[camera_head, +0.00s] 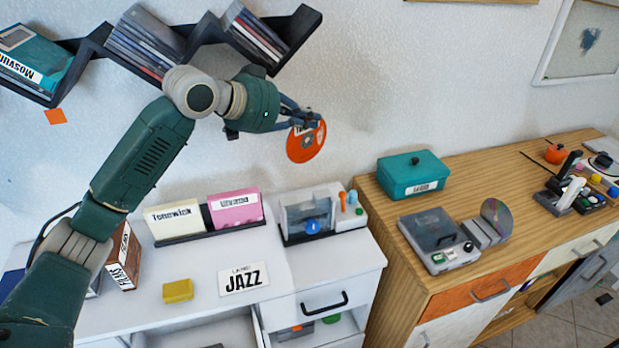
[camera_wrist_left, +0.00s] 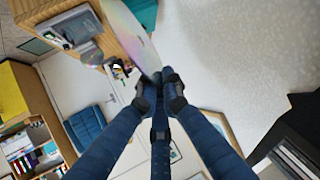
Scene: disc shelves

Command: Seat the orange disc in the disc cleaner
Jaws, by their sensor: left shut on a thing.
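The orange disc (camera_head: 306,142) hangs in the air in front of the wall, gripped at its edge by my left gripper (camera_head: 297,120). In the left wrist view the disc (camera_wrist_left: 128,35) shows its shiny side, edge-tilted between the shut fingertips (camera_wrist_left: 160,78). Two devices could be the disc cleaner, and I cannot tell which: a clear-lidded unit (camera_head: 310,216) with a blue knob on the white cabinet, and a grey unit (camera_head: 440,241) with a dark lid and a shiny disc standing at its right on the wooden cabinet. The disc is apart from both. My right gripper is not in view.
A zigzag wall shelf (camera_head: 95,47) with disc cases is close behind my left arm. A teal box (camera_head: 413,174) stands on the wooden cabinet (camera_head: 480,165). A JAZZ card (camera_head: 243,279) and a yellow block (camera_head: 178,291) lie on the white cabinet. An open drawer is below.

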